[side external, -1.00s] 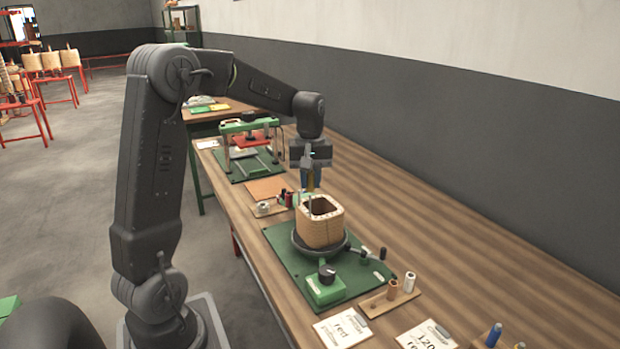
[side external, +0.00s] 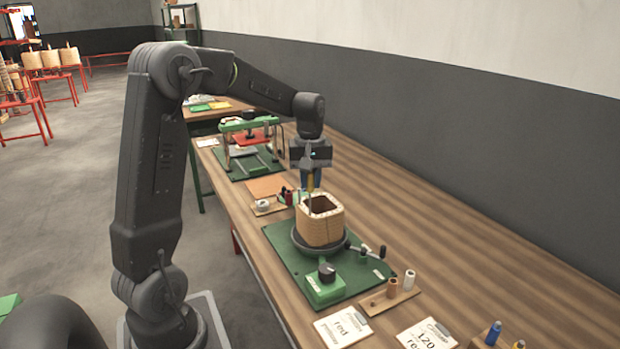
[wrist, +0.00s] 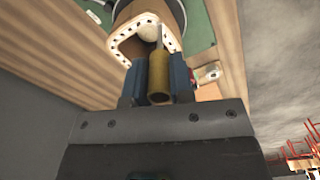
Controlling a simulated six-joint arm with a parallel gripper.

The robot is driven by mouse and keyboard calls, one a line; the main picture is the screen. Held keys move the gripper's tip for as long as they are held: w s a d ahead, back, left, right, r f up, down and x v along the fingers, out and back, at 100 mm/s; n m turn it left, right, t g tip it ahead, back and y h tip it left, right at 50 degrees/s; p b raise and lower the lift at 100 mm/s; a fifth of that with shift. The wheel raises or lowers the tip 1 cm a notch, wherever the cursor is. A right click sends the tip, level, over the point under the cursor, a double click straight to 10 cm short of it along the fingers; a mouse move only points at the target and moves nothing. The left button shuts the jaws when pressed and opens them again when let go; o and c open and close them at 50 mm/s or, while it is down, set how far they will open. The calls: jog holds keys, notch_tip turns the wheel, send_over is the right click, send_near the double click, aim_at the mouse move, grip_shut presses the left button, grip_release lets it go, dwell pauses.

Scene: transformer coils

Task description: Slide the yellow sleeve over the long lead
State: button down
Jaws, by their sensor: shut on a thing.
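The yellow sleeve (wrist: 159,80) is a short tube held between the two blue fingers of my gripper (wrist: 160,72). In the side external view the sleeve (side external: 310,183) hangs upright below my gripper (side external: 311,176), just above the back edge of the coil. The tan square coil (side external: 320,228) stands on a round dark turntable on a green base. The long lead (wrist: 159,36) shows as a thin pale line beyond the sleeve's far end, above the coil rim. I cannot tell whether the lead's tip is inside the sleeve.
The green winder base (side external: 283,250) has a black knob and a crank handle (side external: 366,250). A wooden spool holder (side external: 376,303) and paper cards (side external: 342,327) lie in front. A green press frame (side external: 249,126) stands behind. The bench right of the coil is clear.

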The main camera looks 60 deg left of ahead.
jog(key=shift+f, duration=0.2)
jog(key=shift+f, duration=0.3)
jog(key=shift+f, duration=0.45)
dwell(0.5)
jog(key=shift+f, duration=0.35)
jog(key=shift+f, duration=1.3)
dwell(0.3)
jog(key=shift+f, duration=0.2)
jog(key=c, duration=0.5)
grip_release()
